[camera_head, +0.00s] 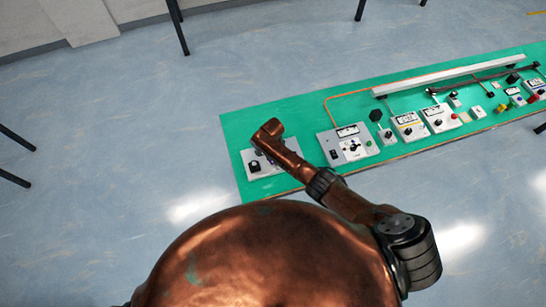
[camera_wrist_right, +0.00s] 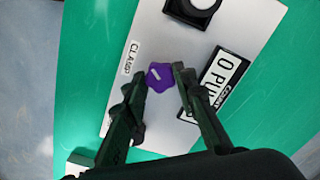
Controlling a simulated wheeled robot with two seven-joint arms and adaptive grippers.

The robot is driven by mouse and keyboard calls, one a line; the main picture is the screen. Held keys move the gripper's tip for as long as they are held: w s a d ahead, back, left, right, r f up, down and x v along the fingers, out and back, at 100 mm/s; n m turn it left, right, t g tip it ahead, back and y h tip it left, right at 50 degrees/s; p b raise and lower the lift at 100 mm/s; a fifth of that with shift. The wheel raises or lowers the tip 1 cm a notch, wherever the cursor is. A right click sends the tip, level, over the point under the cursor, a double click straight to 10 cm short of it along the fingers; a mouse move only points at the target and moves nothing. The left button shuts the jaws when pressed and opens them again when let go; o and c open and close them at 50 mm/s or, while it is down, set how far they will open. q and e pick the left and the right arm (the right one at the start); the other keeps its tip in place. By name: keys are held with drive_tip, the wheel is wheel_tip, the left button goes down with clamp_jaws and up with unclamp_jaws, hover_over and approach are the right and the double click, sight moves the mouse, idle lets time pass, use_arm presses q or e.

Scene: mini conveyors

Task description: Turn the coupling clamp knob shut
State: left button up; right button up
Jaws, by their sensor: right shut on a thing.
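The purple clamp knob (camera_wrist_right: 159,77) sits on a pale panel (camera_wrist_right: 120,110) beside a label reading CLAMP. My right gripper (camera_wrist_right: 160,74) has one finger on each side of the knob and is shut on it. A second label, partly covered by the right finger, lies right of the knob. My left gripper is in neither view.
On the green board (camera_head: 238,124), a white control box (camera_head: 327,140) stands right of the panel, with several more devices further right. The board's far left corner is clear.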

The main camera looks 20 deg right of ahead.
drive_tip(key=shift+m+p, duration=0.4)
drive_tip(key=shift+m, duration=0.7)
drive_tip(key=o, duration=1.2)
drive_tip(key=shift+c, duration=0.2)
wheel_tip(320, 180, up, 12)
